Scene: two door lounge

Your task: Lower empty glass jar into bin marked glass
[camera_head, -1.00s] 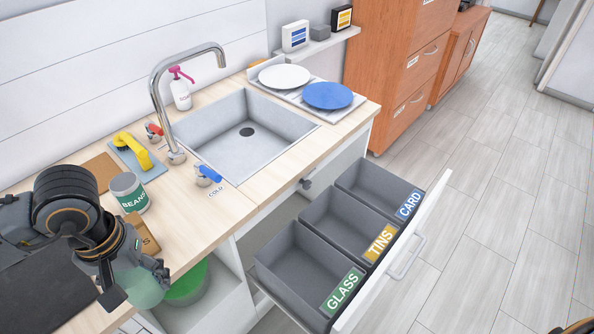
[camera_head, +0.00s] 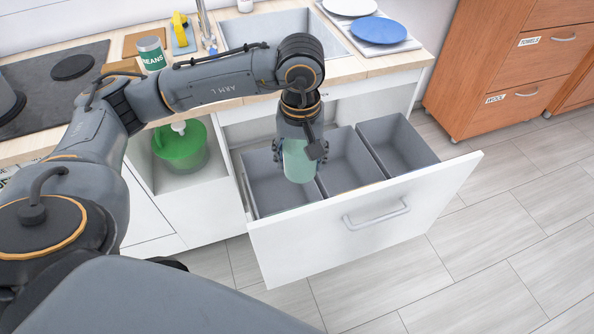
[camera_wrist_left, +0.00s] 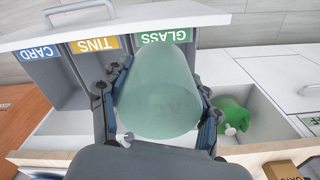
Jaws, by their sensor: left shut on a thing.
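The pale green glass jar (camera_head: 299,162) is held in my left gripper (camera_head: 301,150), which points down from the arm. It also fills the middle of the left wrist view (camera_wrist_left: 160,95), with the fingers on both sides of it. The glass bin (camera_head: 262,190) is the leftmost bin in the pulled-out drawer (camera_head: 350,225). In the head view the jar overlaps this bin's right part and hides some of it; its height above the rim is hard to tell. The GLASS label (camera_wrist_left: 165,35) shows in the left wrist view, partly behind the jar. My right gripper is not visible.
The tins bin (camera_head: 350,178) and card bin (camera_head: 400,150) stand to the right of the glass bin. A green tub (camera_head: 180,148) sits in the open compartment to the left. A beans can (camera_head: 152,54) stands on the counter above.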

